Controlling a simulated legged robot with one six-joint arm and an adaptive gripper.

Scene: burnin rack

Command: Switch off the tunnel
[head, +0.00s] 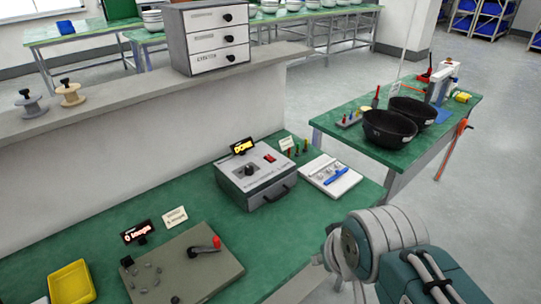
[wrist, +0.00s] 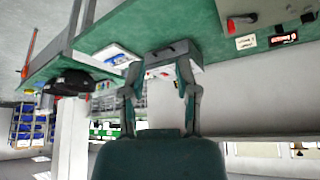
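The tunnel is most likely the grey box (head: 257,182) on the green bench; no readable label names it so. Its top carries a dark dial (head: 250,170) and a small red switch (head: 269,158); the switch's position is too small to tell. A black display (head: 242,146) with yellow letters, seemingly "DONE", stands behind it. A dark handle is on its front. In the upside-down wrist view the box (wrist: 178,52) shows beyond my fingertips. My gripper (wrist: 159,68) is open and empty, apart from the box. In the head view only my arm shows, at lower right.
A plate with a red-knobbed crank (head: 190,262) and a yellow tray (head: 71,282) lie left on the bench. A white tray (head: 330,176) with blue tools and several small coloured pegs are right of the box. A second table with black bowls (head: 388,128) stands at right.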

